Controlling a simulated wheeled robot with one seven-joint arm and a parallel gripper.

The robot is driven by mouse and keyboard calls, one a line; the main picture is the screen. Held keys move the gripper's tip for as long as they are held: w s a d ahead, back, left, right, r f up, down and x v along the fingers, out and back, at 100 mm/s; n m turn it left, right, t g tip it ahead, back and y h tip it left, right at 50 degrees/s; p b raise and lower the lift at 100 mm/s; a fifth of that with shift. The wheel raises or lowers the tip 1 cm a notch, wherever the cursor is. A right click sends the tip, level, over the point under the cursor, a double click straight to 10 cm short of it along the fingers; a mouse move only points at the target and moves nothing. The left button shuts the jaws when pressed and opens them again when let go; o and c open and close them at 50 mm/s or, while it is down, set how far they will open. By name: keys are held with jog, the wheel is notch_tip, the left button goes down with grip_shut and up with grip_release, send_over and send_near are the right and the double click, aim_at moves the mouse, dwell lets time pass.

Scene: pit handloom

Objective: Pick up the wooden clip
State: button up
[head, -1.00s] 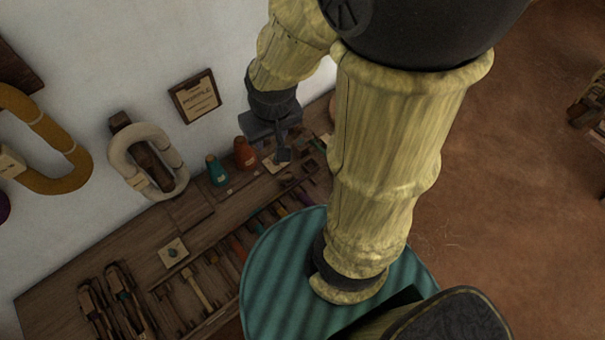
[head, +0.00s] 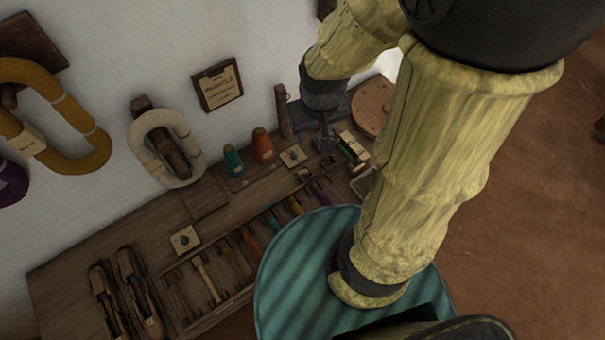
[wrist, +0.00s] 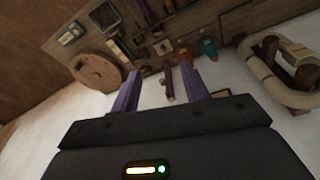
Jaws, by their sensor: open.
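A slim upright brown wooden piece (head: 283,110) stands by the wall at the back of the bench. It also shows between my fingers in the wrist view (wrist: 168,82), beyond them and not visibly touched. It may be the wooden clip; I cannot tell for sure. My gripper (head: 325,143) is over the back right part of the bench, to the right of that piece in the head view. In the wrist view, the two purple-grey fingers of my gripper (wrist: 160,78) are apart with nothing held.
A teal bottle (head: 233,160) and an orange bottle (head: 262,146) stand left of my gripper. A round wooden disc (head: 373,106) is to its right. A tool rack (head: 213,316) and two shuttles (head: 133,285) lie on the bench. A striped teal round seat (head: 305,285) is in front.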

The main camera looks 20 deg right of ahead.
jog(key=w+f+n+g+h+b, duration=0.2)
jog(key=f+n+h+b, duration=0.3)
jog(key=f+b, duration=0.65)
jog(key=w+f+n+g+h+b, duration=0.1)
jog(key=f+n+g+h+b, duration=0.35)
jog(key=f, duration=1.15)
jog(key=w+a+f+n+t+h+b, duration=0.6)
jog(key=w+f+n+t+h+b, duration=0.1)
jog(key=w+f+n+t+b, duration=0.2)
jog(key=f+n+t+b, duration=0.1)
jog(key=n+b, duration=0.1)
jog(key=b, duration=0.1)
jog(key=shift+a+f, duration=0.25)
jog(key=shift+a, duration=0.15)
jog(key=shift+w+n+h, duration=0.1)
jog(key=shift+n+h, duration=0.15)
jog(key=b, duration=0.1)
send_near(296, 175)
jog(key=x, duration=0.3)
jog(key=shift+w+d+f, duration=0.1)
jog(key=shift+d, duration=0.25)
jog(key=shift+w+d, duration=0.2)
jog(key=shift+d, duration=0.35)
